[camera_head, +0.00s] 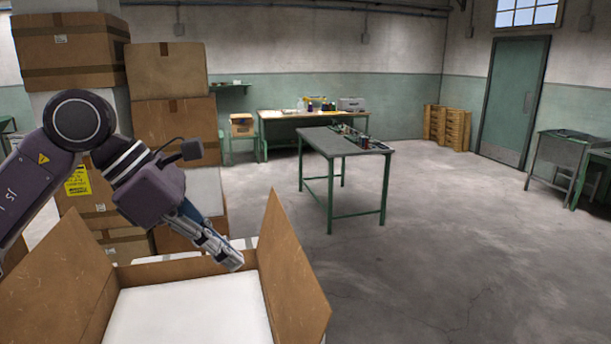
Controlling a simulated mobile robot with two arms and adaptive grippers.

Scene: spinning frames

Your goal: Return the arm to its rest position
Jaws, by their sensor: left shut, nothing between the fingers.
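My left arm comes in from the left. Its gripper (231,259) is shut and empty, pointing down to the right. It appears over the far side of an open cardboard box (294,270) with raised flaps. A flat white surface (188,316) shows inside the box. I cannot tell whether the gripper touches the box's far edge. My right gripper is not in the picture.
Stacked cardboard boxes (168,72) stand behind my left arm. A green-legged table (345,143) with small items stands mid-room. A workbench (285,114), wooden crates (447,126) and a door (511,100) line the back.

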